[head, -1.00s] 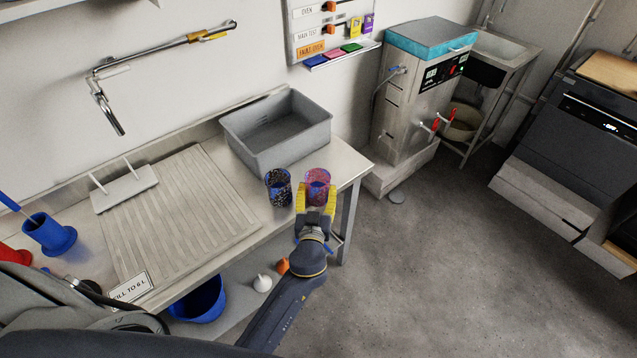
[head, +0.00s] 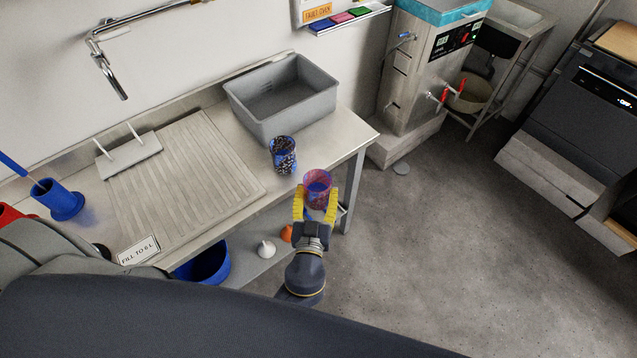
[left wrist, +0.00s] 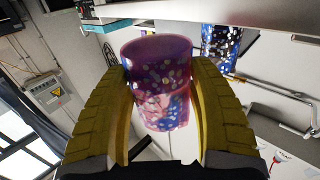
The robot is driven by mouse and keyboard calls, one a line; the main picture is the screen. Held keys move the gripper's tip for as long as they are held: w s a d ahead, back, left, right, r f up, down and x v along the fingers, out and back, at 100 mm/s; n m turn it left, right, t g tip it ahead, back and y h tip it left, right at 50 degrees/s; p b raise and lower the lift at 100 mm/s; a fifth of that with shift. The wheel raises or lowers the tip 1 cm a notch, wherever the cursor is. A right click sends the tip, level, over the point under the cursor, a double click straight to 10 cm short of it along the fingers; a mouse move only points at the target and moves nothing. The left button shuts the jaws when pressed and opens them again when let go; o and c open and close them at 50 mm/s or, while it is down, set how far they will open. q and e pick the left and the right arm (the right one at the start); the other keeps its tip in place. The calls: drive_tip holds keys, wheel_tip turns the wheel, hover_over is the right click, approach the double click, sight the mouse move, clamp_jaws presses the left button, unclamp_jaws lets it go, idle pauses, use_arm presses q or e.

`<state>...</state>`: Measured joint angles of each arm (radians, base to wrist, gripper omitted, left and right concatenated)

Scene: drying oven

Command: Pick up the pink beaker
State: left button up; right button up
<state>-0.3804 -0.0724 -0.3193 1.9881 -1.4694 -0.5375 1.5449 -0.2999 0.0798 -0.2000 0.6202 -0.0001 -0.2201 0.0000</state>
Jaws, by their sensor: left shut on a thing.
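The pink beaker (head: 317,187) is a translucent cup with coloured specks. My left gripper (head: 316,206) has yellow fingers and is shut on it, one finger on each side. In the head view the beaker is held at the table's right front edge, apart from the blue speckled beaker. In the left wrist view the pink beaker (left wrist: 160,82) sits between the two yellow fingers (left wrist: 160,105). My right gripper is not in view.
A dark blue speckled beaker (head: 283,155) stands on the table near the grey tub (head: 283,98). A ribbed drainboard (head: 185,180) lies to the left. Open floor lies right of the table.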

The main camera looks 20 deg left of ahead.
use_arm(q)
drive_tip(key=s+d, duration=0.2)
drive_tip(key=s, duration=0.8)
drive_tip(key=shift+s, duration=0.15)
